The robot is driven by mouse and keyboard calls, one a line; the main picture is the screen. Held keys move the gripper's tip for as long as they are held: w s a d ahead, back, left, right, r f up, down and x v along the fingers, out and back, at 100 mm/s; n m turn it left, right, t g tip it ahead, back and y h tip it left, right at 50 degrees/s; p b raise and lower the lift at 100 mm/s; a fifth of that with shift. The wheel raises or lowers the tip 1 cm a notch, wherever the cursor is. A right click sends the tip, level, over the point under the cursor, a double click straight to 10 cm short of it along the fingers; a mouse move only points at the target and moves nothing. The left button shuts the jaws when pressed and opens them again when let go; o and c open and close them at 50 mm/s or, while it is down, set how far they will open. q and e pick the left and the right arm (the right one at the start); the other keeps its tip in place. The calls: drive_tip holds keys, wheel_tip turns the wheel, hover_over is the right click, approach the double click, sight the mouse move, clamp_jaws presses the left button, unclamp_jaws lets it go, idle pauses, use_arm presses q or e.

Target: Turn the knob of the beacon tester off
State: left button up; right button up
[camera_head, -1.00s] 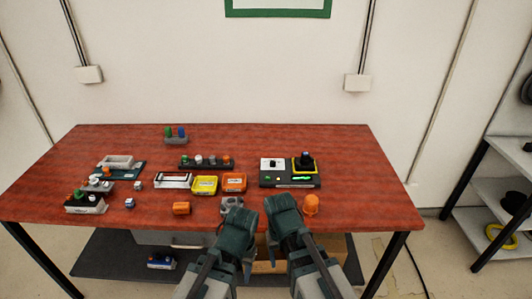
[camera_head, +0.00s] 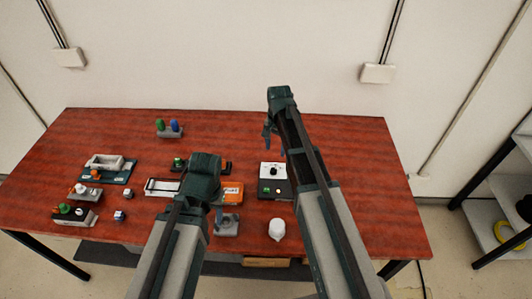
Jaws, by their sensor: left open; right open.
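A black box with a white panel (camera_head: 264,170), which looks like the beacon tester, stands right of centre on the table. A small dark knob (camera_head: 273,171) sits on the panel; its setting is too small to read. My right gripper (camera_head: 268,138) is open and empty, raised above and beyond the box, fingers pointing down. My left gripper (camera_head: 218,208) is open and empty over the table's front middle, left of the box.
A white dome (camera_head: 276,230) stands in front of the box. An orange case (camera_head: 232,193) and grey fixture (camera_head: 228,225) lie left of it. Several small devices fill the left side. A stand with green and blue caps (camera_head: 168,129) is at the back. The table's right end is clear.

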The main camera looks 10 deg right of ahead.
sight(274, 170)
use_arm(q)
drive_tip(key=shift+w+r, duration=0.1)
drive_tip(key=shift+w, duration=0.1)
use_arm(e)
drive_tip(key=shift+w+r, duration=0.15)
drive_tip(key=shift+w, duration=0.3)
use_arm(q)
drive_tip(key=shift+a, duration=0.1)
wheel_tip(274, 170, down, 14)
drive_tip(key=b, duration=1.4)
drive_tip(key=shift+r, duration=0.1)
use_arm(e)
wheel_tip(274, 170, down, 14)
drive_tip(key=shift+w+r, duration=0.1)
drive_tip(key=shift+w, duration=0.05)
clamp_jaws()
